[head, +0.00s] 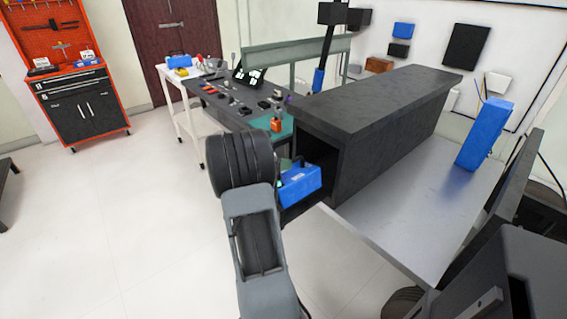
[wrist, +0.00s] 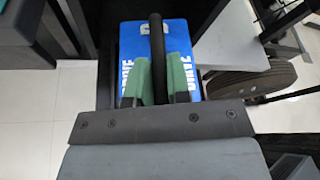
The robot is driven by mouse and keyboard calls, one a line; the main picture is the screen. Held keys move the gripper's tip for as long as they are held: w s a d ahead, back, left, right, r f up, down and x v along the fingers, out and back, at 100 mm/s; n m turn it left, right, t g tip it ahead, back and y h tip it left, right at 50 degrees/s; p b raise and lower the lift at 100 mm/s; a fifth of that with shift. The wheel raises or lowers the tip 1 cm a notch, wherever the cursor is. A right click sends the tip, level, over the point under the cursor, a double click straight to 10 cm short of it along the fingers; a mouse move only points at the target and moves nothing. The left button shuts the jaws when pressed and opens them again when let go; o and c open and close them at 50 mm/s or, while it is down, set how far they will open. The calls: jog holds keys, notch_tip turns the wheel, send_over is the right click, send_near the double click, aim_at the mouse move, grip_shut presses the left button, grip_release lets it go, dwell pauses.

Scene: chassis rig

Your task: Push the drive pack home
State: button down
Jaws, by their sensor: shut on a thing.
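The blue drive pack (head: 301,184) is at the open end of a long dark grey housing (head: 338,172), with much of its body showing outside the opening. In the wrist view the pack (wrist: 181,42) has white "DRIVE" lettering on its sides and a black handle bar (wrist: 157,45) along its middle. My gripper (wrist: 158,82) has green finger pads shut on the handle, one on each side. In the head view my wrist hides part of the gripper (head: 282,181). The housing's inside is dark, and how deep the pack sits cannot be told.
A second blue pack (head: 484,134) stands upright on the grey metal top (head: 415,205) to the right. A dark workbench (head: 240,98) with small tools and a teal mat is behind my arm. The floor (head: 120,220) at left is clear.

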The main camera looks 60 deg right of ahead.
jog(key=c, duration=1.5)
grip_release()
jog(key=shift+s+a+f, duration=0.1)
jog(key=shift+s+f, duration=0.1)
jog(key=shift+f, duration=0.25)
jog(key=shift+s+a+f, duration=0.1)
jog(key=shift+s+f, duration=0.1)
jog(key=shift+f, duration=0.2)
jog(key=shift+o, duration=0.8)
jog(key=shift+s+d, duration=0.1)
jog(key=shift+d, duration=0.1)
jog(key=shift+o, duration=1.4)
jog(key=shift+r, duration=0.2)
jog(key=shift+w+a+r, duration=0.15)
jog(key=shift+w, duration=0.05)
